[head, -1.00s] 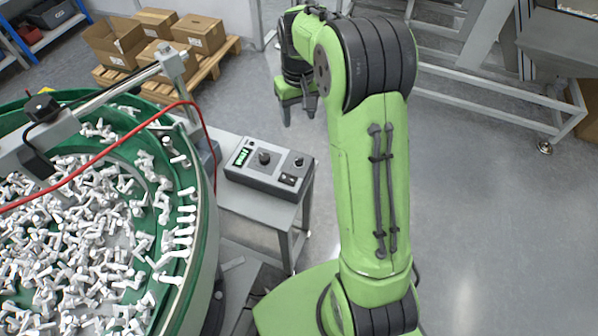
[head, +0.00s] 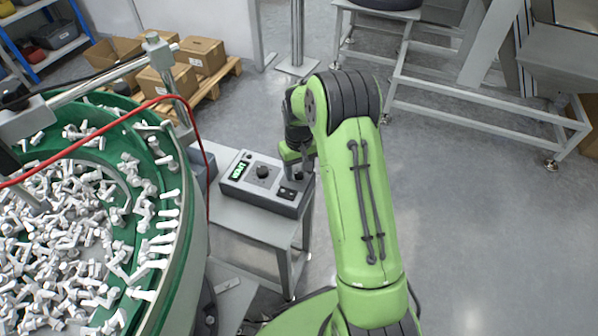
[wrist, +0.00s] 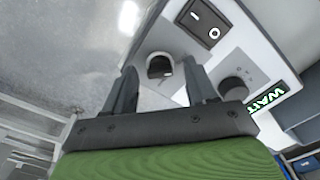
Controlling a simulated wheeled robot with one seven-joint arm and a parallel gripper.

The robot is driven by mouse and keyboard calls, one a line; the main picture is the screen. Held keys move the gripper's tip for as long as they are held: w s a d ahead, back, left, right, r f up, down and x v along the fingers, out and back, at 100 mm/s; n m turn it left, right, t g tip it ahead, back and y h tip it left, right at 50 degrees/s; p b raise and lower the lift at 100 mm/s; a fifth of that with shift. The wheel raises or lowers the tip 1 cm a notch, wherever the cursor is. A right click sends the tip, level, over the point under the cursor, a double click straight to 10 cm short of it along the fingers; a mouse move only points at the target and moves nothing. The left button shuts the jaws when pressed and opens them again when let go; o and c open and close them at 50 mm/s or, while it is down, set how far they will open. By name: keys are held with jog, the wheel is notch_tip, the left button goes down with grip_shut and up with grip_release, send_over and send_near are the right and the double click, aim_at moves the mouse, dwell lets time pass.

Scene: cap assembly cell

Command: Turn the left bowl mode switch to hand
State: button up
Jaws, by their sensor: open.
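The control box (head: 240,195) stands on a small grey table beside the parts bowl. In the wrist view, a small dark selector knob (wrist: 160,67) on a pale round base sits on its panel, likely the mode switch; its setting is too small to read. My gripper (wrist: 161,72) is open, with one finger on each side of this knob in the picture. I cannot tell whether the fingers touch it. In the head view, my gripper (head: 298,168) is over the box's right end and hides the knob.
The panel also has a black rocker switch (wrist: 204,22), a larger black dial (wrist: 234,88) and a green display (wrist: 267,103) reading WAIT. A green bowl (head: 188,215) full of white parts stands at left, with a red cable (head: 95,148) above it. Open floor lies at right.

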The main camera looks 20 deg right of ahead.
jog(key=c, duration=1.1)
jog(key=shift+o, duration=0.2)
jog(key=shift+m, duration=0.3)
jog(key=m+p, duration=0.1)
jog(key=m, duration=0.2)
jog(key=shift+r+m, duration=0.1)
jog(key=shift+m, duration=0.2)
jog(key=m+p, duration=0.1)
jog(key=m, duration=0.3)
jog(key=shift+m, duration=0.3)
jog(key=m+p, duration=0.1)
jog(key=m, duration=0.8)
jog(key=shift+p, duration=0.3)
